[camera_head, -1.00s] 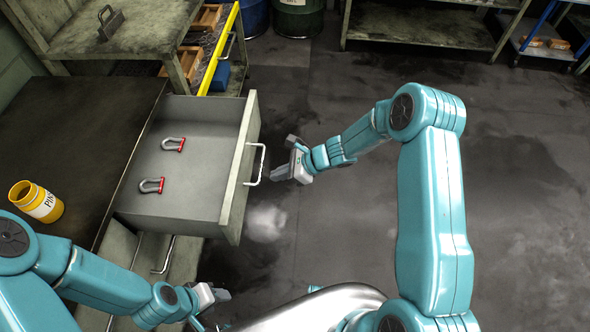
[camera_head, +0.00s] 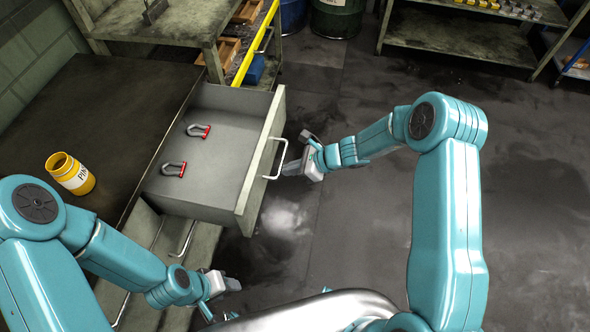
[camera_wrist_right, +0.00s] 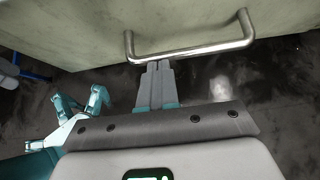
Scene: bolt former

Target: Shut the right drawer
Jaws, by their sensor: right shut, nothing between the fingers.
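The right drawer (camera_head: 214,155) is pulled far out of the bench in the head view, with two grey shackles (camera_head: 173,168) with red pins lying inside. Its pale front carries a metal bar handle (camera_head: 279,160), which also spans the top of the right wrist view (camera_wrist_right: 190,50). My right gripper (camera_head: 291,167) is shut and empty. Its tips are close to the handle on the outer side; I cannot tell whether they touch it. My left gripper (camera_head: 222,297) is low in the head view, below the drawer; its jaws are too unclear to judge.
A yellow pot (camera_head: 70,173) stands on the dark bench top (camera_head: 95,115) at left. Other handles show below the drawer. A shelf unit (camera_head: 458,40) and drums (camera_head: 337,17) are at the back. The floor right of the drawer is clear.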

